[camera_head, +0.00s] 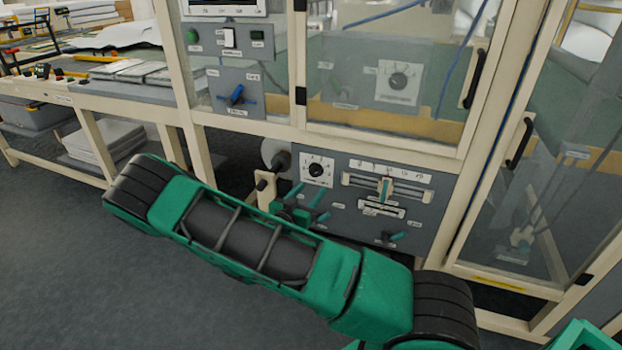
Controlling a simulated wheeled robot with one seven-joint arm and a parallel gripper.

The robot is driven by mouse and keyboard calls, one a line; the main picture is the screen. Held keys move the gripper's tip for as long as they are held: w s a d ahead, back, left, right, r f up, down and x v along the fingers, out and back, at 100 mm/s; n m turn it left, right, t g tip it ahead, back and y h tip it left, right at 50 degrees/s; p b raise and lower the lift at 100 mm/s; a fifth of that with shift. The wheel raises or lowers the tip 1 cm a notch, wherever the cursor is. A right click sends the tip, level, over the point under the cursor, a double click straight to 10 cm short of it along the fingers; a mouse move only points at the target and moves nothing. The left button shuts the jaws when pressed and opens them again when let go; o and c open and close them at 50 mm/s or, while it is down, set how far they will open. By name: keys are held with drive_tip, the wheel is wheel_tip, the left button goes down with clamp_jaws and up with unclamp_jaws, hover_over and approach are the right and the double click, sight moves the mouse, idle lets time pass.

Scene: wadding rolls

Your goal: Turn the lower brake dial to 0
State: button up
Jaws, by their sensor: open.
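A black dial (317,170) on a white square plate with marks around it sits on the grey lower panel, at the panel's upper left. The marks are too small to read, so I cannot tell its setting. A similar dial (398,81) on a white plate is higher up, behind the clear door. My gripper (308,193) is just below the lower dial, with its two green fingers apart and pointing up toward it. It appears empty, and I cannot tell whether it touches the dial. My green and black arm crosses the front and hides the panel's lower left.
The grey lower panel (425,215) also has a slider (385,188) and a teal lever (392,237). Above left is a blue knob (236,96). Clear doors with black handles (519,143) stand at right. A workbench (60,90) is at left; the floor (60,260) there is open.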

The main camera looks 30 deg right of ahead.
sight(313, 174)
drive_tip(key=shift+n+t+y, duration=0.3)
drive_tip(key=shift+n+t, duration=0.2)
drive_tip(key=shift+t, duration=0.4)
drive_tip(key=w+d, duration=0.4)
drive_tip(key=w, duration=0.1)
drive_tip(key=w+d+f, duration=0.1)
drive_tip(key=w+d, duration=0.1)
drive_tip(key=w, duration=0.1)
drive_tip(key=shift+w, duration=0.15)
drive_tip(key=c, duration=1)
